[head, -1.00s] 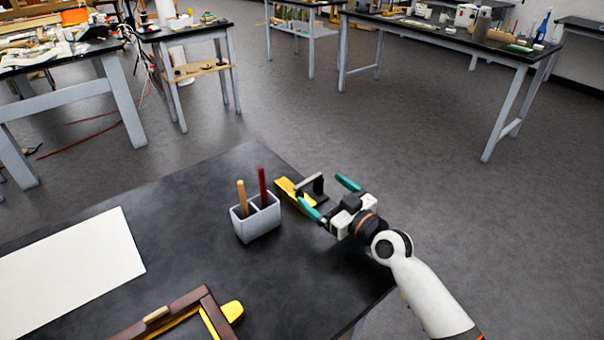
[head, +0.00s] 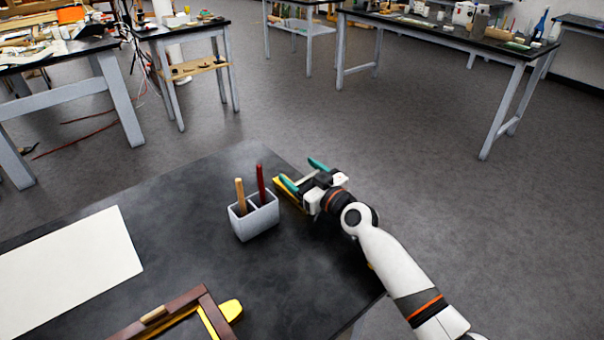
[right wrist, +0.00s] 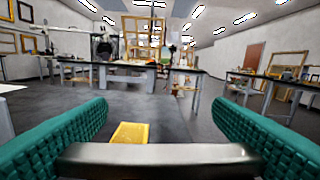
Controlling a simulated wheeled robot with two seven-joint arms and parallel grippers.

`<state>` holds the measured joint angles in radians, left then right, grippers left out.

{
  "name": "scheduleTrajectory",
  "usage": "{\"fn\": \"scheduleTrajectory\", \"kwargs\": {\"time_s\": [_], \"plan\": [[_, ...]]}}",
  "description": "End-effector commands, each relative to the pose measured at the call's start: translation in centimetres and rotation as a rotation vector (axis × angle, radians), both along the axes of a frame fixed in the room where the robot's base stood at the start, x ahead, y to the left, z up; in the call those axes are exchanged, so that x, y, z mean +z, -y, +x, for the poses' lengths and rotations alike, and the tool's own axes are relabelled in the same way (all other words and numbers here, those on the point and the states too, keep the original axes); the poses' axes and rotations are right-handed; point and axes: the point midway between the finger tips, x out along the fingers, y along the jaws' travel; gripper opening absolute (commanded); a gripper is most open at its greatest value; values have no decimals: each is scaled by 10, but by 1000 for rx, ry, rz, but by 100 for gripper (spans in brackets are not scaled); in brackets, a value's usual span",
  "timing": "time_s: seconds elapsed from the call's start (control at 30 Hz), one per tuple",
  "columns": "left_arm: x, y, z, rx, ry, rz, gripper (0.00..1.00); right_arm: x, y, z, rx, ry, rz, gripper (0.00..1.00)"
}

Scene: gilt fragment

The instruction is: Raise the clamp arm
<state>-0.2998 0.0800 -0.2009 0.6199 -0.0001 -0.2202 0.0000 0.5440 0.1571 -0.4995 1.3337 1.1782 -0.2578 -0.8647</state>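The clamp has a yellow base (head: 287,194) at the far right corner of the black table. In the right wrist view the yellow base (right wrist: 131,133) lies beyond a grey metal bar, the clamp arm (right wrist: 155,153), which spans crosswise low in the picture. My right gripper (head: 299,171) is over the clamp and hides most of it in the head view. Its teal fingers are wide apart, one near each end of the bar; I cannot tell whether they touch it. My left gripper is not in view.
A grey two-part holder (head: 255,222) with a wooden and a red stick stands just left of the clamp. A brown frame with yellow parts (head: 180,312) lies at the front, and a white sheet (head: 65,270) at left. Other benches stand well away across the floor.

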Motion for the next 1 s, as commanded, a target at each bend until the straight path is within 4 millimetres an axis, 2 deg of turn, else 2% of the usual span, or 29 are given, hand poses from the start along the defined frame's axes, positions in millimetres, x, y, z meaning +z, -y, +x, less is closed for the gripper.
{"fn": "scheduleTrajectory", "kwargs": {"time_s": [0.03,0.2,0.57,1.0], "plan": [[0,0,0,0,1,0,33,0,0,0,0,0,0,63],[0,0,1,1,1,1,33,0,0,0,-1,0,0,35],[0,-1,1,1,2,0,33,2,0,0,-1,-33,48,34],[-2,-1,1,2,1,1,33,13,3,2,-1,-237,328,34]]}}
